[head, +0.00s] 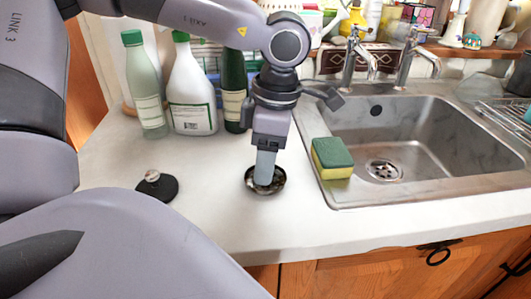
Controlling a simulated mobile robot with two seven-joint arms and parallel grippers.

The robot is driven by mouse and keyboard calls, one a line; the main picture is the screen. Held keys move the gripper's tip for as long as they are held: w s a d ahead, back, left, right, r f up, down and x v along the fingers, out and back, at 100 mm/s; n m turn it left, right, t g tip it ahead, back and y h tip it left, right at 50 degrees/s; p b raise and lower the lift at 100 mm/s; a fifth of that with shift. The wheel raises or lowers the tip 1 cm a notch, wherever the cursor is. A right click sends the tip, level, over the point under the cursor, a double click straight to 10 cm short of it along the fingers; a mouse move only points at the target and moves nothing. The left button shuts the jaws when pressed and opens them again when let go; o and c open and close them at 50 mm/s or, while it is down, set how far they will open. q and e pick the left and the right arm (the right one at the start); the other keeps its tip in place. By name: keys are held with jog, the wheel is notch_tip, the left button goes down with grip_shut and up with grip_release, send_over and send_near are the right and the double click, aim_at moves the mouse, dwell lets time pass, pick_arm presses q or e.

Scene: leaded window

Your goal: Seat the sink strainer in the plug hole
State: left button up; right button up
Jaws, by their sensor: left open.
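The sink strainer (278,187), a small round dark metal dish, lies on the white worktop left of the sink. My left gripper (264,182) points straight down over it, with its fingertips at or just inside the rim. It is open, though only one finger shows clearly from this side, and I cannot tell whether it touches the strainer. The finger hides part of the strainer's middle. The plug hole (384,171) is in the floor of the steel sink (440,150), to the right, and is uncovered. My right gripper is not in view.
A green and yellow sponge (332,158) sits at the sink's left edge, between strainer and plug hole. A black round plug (157,186) lies left on the worktop. Bottles (192,95) stand behind my gripper. Taps (352,60) rise behind the sink; a wire rack (505,118) is at right.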

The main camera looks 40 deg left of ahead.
pick_arm(q)
jog(key=shift+f, duration=0.4)
grip_shut()
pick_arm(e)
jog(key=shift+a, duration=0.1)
pick_arm(q)
jog(key=shift+r, duration=0.15)
notch_tip(320, 180, up, 28)
jog(key=p, duration=0.3)
jog(key=shift+p, duration=0.4)
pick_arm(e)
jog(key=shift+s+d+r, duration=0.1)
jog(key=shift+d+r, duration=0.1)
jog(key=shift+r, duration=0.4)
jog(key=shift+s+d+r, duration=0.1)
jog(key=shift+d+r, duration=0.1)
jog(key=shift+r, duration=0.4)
